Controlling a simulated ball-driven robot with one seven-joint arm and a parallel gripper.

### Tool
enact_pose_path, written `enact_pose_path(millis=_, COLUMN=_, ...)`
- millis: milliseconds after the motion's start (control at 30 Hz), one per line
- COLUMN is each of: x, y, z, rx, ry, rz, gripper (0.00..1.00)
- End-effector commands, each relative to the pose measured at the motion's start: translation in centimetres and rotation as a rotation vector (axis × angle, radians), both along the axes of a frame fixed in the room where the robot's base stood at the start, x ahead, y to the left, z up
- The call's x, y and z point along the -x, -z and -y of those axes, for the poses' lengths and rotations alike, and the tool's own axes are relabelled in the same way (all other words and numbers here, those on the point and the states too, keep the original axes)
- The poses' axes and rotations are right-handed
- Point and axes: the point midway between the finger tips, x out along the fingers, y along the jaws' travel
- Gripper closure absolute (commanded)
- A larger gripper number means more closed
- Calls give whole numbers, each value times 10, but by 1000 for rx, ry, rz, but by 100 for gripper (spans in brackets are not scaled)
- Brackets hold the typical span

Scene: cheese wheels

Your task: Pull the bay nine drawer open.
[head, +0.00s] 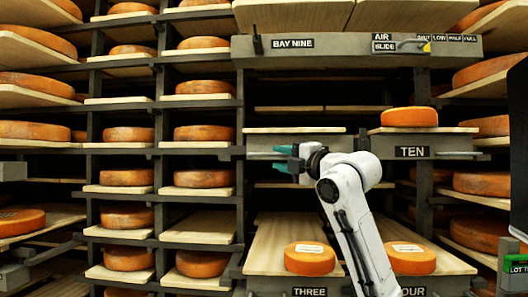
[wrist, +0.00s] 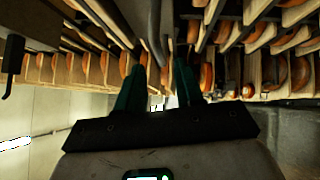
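The BAY NINE sign (head: 293,44) is on the grey beam across the top of the middle bay in the head view. Below it, an empty wooden shelf with a grey front (head: 262,141) sits left of the shelf marked TEN (head: 412,152).
Shelves marked THREE (head: 310,292) and FOUR stick out below, each with a cheese wheel (head: 310,258). Another wheel (head: 409,117) sits on TEN. Racks of wheels stand on both sides.

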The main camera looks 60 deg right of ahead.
Motion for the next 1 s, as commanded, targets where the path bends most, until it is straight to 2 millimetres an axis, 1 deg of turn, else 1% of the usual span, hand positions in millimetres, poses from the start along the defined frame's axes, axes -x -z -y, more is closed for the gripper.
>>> enact_pose_path(millis=33, x=-10, y=-4, z=3, rx=-3, ry=-2, rz=-2, gripper=64)
enact_pose_path(millis=100, x=-22, y=-7, z=8, rx=-3, ry=-1, rz=-1, gripper=64)
enact_pose_path(millis=300, x=-47, y=-9, z=19, rx=-3, ry=-1, rz=-1, gripper=64)
enact_pose_path(millis=500, x=-57, y=-9, z=23, rx=-2, ry=0, rz=1, gripper=64)
enact_pose_path(millis=767, x=-58, y=-8, z=23, rx=-2, ry=0, rz=1, gripper=64)
enact_pose_path(millis=1000, x=-58, y=-8, z=23, rx=-2, ry=0, rz=1, gripper=86)
